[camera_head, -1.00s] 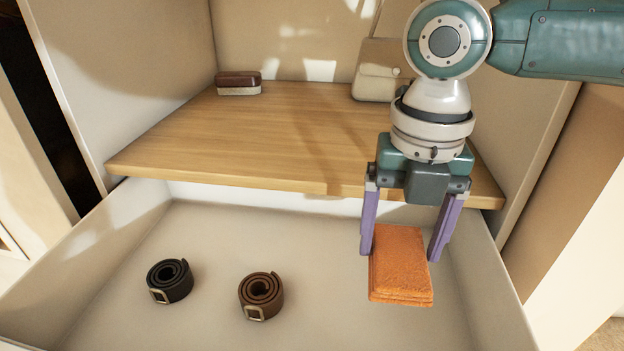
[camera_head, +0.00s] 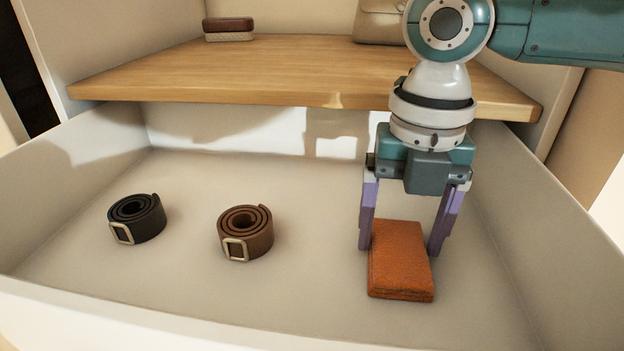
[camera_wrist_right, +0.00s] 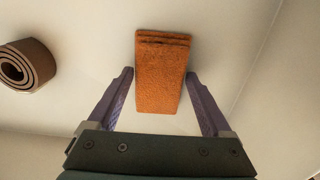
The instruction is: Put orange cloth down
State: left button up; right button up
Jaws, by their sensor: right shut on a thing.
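The orange cloth (camera_head: 400,262) is a folded, thick rectangle at the right of the open drawer. My right gripper (camera_head: 402,245) points down from above, with one purple finger on each side of the cloth, and is shut on it. In the right wrist view the cloth (camera_wrist_right: 162,75) lies between the two fingertips (camera_wrist_right: 159,75), its layered folded edge at the far end. The cloth is low over the drawer floor; I cannot tell whether it touches it. My left gripper is not in view.
The drawer (camera_head: 310,185) also holds a coiled black belt (camera_head: 137,219) and a coiled brown belt (camera_head: 245,233), which is left of the cloth. A wooden shelf (camera_head: 300,70) overhangs behind, bearing a brown case (camera_head: 229,29) and a beige bag (camera_head: 380,24). Bare drawer floor surrounds the cloth.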

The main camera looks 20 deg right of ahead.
aim_at(397, 240)
jog(key=o, duration=0.9)
jog(key=shift+f, duration=0.1)
jog(key=shift+o, duration=1.1)
jog(key=shift+s+a, duration=0.1)
jog(key=shift+f, duration=0.1)
jog(key=shift+f+b, duration=0.25)
jog(key=shift+b, duration=0.45)
notch_tip(397, 240, up, 10)
jog(key=p, duration=0.5)
jog(key=shift+w+r, duration=0.15)
jog(key=shift+w, duration=0.1)
